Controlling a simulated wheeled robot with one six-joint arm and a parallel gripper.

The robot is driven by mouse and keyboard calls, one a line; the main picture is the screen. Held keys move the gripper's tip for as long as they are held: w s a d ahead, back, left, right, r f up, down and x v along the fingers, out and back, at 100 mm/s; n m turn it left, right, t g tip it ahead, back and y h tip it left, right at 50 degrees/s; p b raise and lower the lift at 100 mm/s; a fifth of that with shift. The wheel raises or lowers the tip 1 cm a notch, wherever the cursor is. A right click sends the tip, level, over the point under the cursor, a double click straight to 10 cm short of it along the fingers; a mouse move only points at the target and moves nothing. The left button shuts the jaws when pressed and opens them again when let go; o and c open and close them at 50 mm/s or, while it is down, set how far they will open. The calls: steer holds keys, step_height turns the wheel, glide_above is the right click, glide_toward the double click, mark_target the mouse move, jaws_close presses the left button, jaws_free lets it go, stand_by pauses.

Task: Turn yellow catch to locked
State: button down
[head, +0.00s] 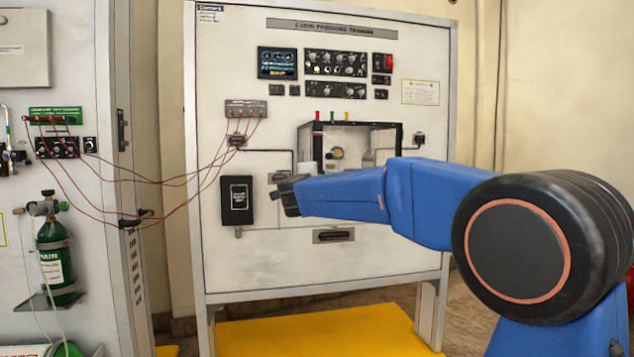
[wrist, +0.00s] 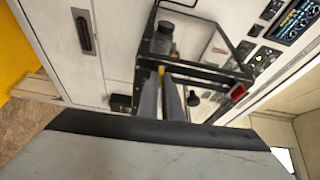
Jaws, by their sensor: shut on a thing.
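The yellow catch (wrist: 161,70) shows as a small yellow piece at the tips of my gripper (wrist: 166,80) in the wrist view. The two grey fingers are close together around it, and hide most of it. They lie at the edge of the clear box with a black frame (wrist: 208,82). In the head view my gripper (head: 285,195) is in front of the panel, left of and a little below the clear box (head: 398,139). The catch cannot be made out there. Its exact angle cannot be told.
The white trainer panel (head: 270,262) carries a black box (head: 237,201) left of my gripper and a dark slot handle (head: 333,236) below. Red cables (head: 175,183) hang between the panel and the left cabinet with a green cylinder (head: 54,255).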

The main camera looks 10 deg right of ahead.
steer(key=shift+m, duration=0.5)
steer(key=shift+f, duration=0.1)
steer(key=c, duration=1.9)
jaws_free()
steer(key=shift+d, duration=0.1)
steer(key=shift+c, duration=0.2)
steer(key=v, duration=1.7)
steer(key=shift+s+r, duration=0.15)
steer(key=shift+r, duration=0.2)
steer(key=shift+r, duration=0.1)
